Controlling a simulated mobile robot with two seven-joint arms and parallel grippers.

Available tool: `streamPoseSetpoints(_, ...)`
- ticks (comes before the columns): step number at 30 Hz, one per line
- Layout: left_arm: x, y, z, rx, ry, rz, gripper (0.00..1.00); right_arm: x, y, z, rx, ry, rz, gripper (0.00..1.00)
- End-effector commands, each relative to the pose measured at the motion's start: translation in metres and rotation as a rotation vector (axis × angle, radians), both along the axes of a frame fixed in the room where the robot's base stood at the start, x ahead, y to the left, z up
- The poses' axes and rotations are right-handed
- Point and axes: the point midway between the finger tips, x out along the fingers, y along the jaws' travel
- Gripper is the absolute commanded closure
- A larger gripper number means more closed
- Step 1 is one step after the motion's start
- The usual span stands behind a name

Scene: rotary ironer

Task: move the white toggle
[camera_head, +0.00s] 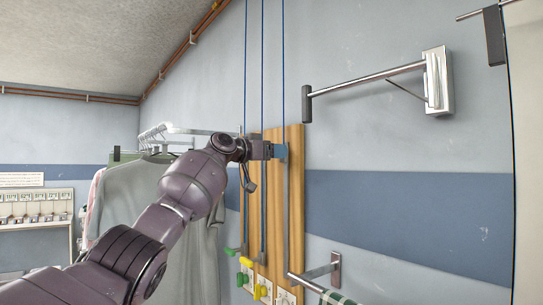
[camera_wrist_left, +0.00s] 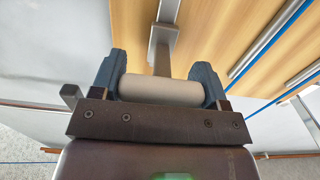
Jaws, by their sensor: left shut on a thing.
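The white toggle (camera_wrist_left: 160,89) is a short, smooth white cylinder lying crosswise in the left wrist view. My left gripper (camera_wrist_left: 160,72) has its two blue-grey fingers against its two ends and is shut on it. A grey metal bar (camera_wrist_left: 163,48) shows just beyond the toggle; I cannot tell whether they are joined. In the head view my left gripper (camera_head: 280,151) is at the upper part of the wooden board (camera_head: 275,205) on the wall, and the toggle is hidden there. My right gripper is not in view.
Blue cords (camera_head: 262,70) run down past the board. Green and yellow pieces (camera_head: 246,278) hang near its bottom. Grey garments (camera_head: 150,200) on a rack stand left of it. A wall-mounted metal arm (camera_head: 365,80) juts out at upper right, and a lower bar (camera_head: 307,283) sits below.

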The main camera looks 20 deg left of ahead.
Motion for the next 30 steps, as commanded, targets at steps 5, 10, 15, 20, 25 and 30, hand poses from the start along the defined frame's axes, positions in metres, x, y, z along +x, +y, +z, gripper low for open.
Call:
streamPoseSetpoints(5,-0.002,0.001,0.008,-0.005,-0.010,0.001,0.75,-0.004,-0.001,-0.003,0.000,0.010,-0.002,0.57)
streamPoseSetpoints(10,-0.002,0.001,0.009,-0.007,-0.012,0.002,0.28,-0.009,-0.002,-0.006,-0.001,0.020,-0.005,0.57)
streamPoseSetpoints(15,-0.002,0.001,0.007,-0.005,-0.009,0.002,0.06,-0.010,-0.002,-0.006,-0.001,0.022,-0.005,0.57)
streamPoseSetpoints(20,-0.001,0.001,0.005,-0.004,-0.007,0.001,0.06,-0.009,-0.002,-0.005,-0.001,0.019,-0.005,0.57)
streamPoseSetpoints(25,-0.002,0.002,0.004,-0.003,-0.007,0.001,0.06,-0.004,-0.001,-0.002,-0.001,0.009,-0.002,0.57)
streamPoseSetpoints(30,-0.009,0.009,0.004,-0.003,-0.008,0.002,0.06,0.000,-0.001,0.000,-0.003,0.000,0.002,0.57)
